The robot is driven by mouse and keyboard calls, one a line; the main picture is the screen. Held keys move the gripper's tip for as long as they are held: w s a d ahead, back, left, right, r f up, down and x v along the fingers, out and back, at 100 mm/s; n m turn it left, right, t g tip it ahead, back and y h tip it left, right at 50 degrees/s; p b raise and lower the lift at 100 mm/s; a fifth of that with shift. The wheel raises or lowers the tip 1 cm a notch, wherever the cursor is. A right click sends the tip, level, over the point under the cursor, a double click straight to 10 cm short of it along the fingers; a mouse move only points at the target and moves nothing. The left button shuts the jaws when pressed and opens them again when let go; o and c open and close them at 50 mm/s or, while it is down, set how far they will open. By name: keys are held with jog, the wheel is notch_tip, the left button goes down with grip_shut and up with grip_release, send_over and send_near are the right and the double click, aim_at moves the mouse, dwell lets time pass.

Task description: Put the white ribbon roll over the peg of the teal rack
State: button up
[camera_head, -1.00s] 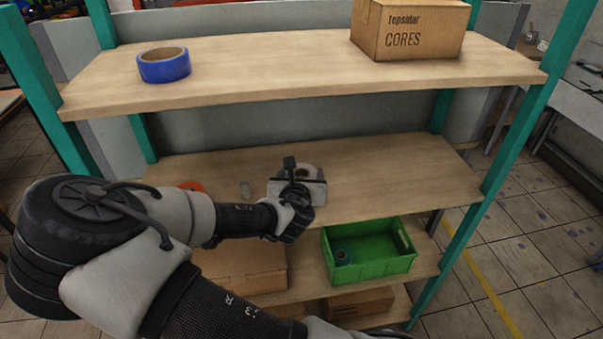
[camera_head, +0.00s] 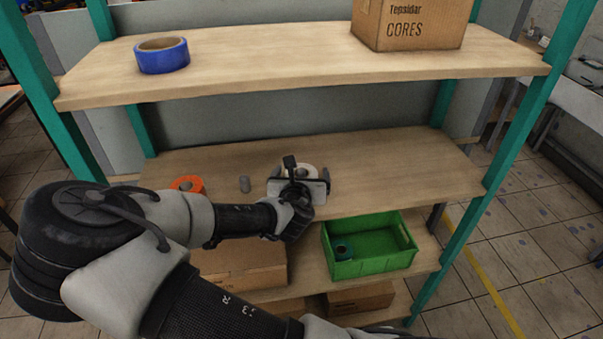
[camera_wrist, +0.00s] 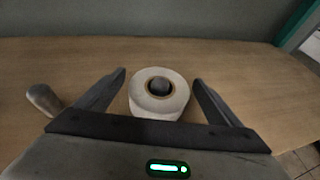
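The white ribbon roll (camera_wrist: 158,103) lies flat on the middle shelf of the teal rack (camera_head: 497,155). In the wrist view a rounded dark grey peg tip (camera_wrist: 160,87) shows inside its core, so the roll sits around a peg. My gripper (camera_wrist: 160,80) is open, with one finger on each side of the roll and a gap at both sides. In the head view my gripper (camera_head: 301,175) hides the near part of the roll (camera_head: 300,168). A bare grey peg (camera_head: 245,184) stands to the left, also in the wrist view (camera_wrist: 43,98).
An orange roll (camera_head: 187,184) is around another peg at the left, partly behind my arm. A blue roll (camera_head: 163,57) and a carton (camera_head: 410,27) stand on the top shelf. A green crate (camera_head: 369,262) is below. The middle shelf's right side is clear.

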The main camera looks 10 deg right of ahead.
jog(key=p+v, duration=0.1)
jog(key=v, duration=0.2)
jog(key=p+v, duration=0.1)
jog(key=v, duration=0.3)
jog(key=p+v, duration=0.1)
jog(key=v, duration=0.2)
jog(key=shift+r, duration=0.45)
jog(key=shift+s+a+p, duration=0.25)
jog(key=shift+s+p, duration=0.15)
jog(key=shift+p, duration=0.85)
jog(key=shift+s+p, duration=0.45)
jog(key=shift+p, duration=0.2)
jog(key=shift+s+f, duration=0.1)
jog(key=shift+f, duration=0.1)
